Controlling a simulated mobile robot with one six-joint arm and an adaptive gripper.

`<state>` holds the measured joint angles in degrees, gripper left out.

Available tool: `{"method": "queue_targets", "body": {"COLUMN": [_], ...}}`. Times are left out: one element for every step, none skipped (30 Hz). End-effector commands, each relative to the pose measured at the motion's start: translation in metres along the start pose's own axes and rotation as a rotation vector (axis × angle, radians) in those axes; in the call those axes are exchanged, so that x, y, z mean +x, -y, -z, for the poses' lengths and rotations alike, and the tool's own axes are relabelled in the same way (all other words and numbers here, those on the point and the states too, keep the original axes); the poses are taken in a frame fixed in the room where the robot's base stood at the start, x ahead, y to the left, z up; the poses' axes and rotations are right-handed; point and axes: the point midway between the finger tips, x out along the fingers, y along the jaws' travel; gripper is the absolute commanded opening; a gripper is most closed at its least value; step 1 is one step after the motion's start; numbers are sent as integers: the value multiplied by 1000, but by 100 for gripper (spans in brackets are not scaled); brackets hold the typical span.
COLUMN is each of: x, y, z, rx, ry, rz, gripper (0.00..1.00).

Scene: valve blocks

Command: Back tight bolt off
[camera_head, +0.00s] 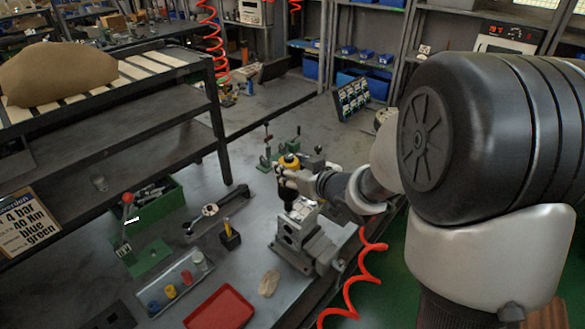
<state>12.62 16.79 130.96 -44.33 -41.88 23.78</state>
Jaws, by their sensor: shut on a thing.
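My gripper (291,178) is shut around a yellow-and-black tool (289,161). The tool is held about upright, its yellow part at the top and its black part pointing down. Its lower end is over or against the top of a grey metal block (294,229), which sits in a grey vise (325,247) near the bench's right edge. I cannot tell whether the tool touches the block. No bolt can be made out; the tool and gripper cover that spot.
A red tray (219,308), a tray of coloured cups (178,286), a small black holder (229,237) and a green bin (157,205) stand left of the vise. A dark rack (215,118) is at the left. A red coiled hose (362,285) hangs at the right.

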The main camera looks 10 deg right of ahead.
Motion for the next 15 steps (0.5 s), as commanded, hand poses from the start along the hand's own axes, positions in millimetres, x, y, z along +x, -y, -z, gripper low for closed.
{"method": "queue_targets", "body": {"x": [1,1,1,1,2,2,2,2,3,3,3,4,4,4,4], "y": [0,0,0,0,0,0,0,0,0,0,0,0,0,0,0], "z": [2,2,1,0,0,-1,-2,-2,-3,-3,-4,-5,-5,-6,-7], "rx": [-2,-2,-2,-2,-2,-2,-2,-2,-2,-2,-2,-2,-2,-2,-2], "ry": [-9,-9,-9,-9,-9,-9,-9,-9,-9,-9,-9,-9,-9,-9,-9], "rz": [0,0,0,0,0,0,0,0,0,0,0,0,0,0,0], "gripper": [8,8,8,8,8,8,8,8,8,8,8,8,8,8,8]}}
